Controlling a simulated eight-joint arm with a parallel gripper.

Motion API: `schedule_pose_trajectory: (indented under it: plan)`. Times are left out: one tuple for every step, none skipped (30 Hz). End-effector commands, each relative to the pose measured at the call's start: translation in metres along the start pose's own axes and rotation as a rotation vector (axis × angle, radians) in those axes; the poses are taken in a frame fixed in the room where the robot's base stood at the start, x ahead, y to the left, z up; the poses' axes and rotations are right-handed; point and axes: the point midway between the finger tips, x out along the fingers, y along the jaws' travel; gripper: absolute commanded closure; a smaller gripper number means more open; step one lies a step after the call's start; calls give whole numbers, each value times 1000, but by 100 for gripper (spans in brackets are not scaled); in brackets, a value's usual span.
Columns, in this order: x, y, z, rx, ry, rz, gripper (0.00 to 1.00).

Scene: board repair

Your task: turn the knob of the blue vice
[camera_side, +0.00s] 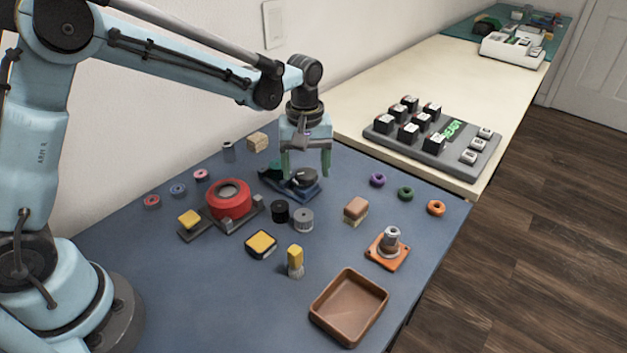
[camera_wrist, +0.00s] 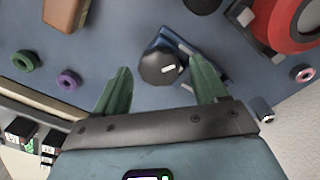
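The blue vice (camera_side: 307,193) sits on the blue mat near its back edge. Its round black knob (camera_side: 302,177) is on top. My gripper (camera_side: 307,174) is above the vice with its two green fingers pointing down and spread apart, one on each side of the knob. In the wrist view the knob (camera_wrist: 158,69) shows a short white mark and lies between the fingertips of my gripper (camera_wrist: 161,65). A gap shows between the knob and the left finger; the right finger is closer. Parts of the vice (camera_wrist: 178,42) are hidden by the knob and right finger.
A red round part (camera_side: 228,198) on a dark fixture stands left of the vice. Black and grey cylinders (camera_side: 303,218) stand just in front. A brown-topped block (camera_side: 355,210), coloured rings, an orange-based part (camera_side: 388,247) and an empty brown tray (camera_side: 349,304) lie to the right and front.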

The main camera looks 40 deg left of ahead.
Motion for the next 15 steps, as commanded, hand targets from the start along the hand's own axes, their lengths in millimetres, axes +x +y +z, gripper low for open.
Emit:
schedule_pose_trajectory:
  plan:
    - [0, 0, 0, 0, 0, 0, 28]
    - [0, 0, 0, 0, 1, 1, 28]
    - [0, 0, 0, 0, 1, 1, 28]
    - [0, 0, 0, 0, 1, 1, 28]
    - [0, 0, 0, 0, 1, 1, 28]
    - [0, 0, 0, 0, 1, 1, 28]
    - [-1, 0, 0, 0, 1, 1, 28]
    - [-2, 0, 0, 0, 1, 1, 28]
    - [-5, 0, 0, 0, 1, 1, 28]
    - [-7, 0, 0, 0, 1, 2, 28]
    - [-11, 0, 0, 0, 1, 2, 28]
    - [-16, 0, 0, 0, 1, 2, 28]
    - [-21, 0, 0, 0, 1, 2, 28]
    - [-26, 0, 0, 0, 1, 1, 28]
    - [-33, 0, 0, 0, 1, 1, 28]
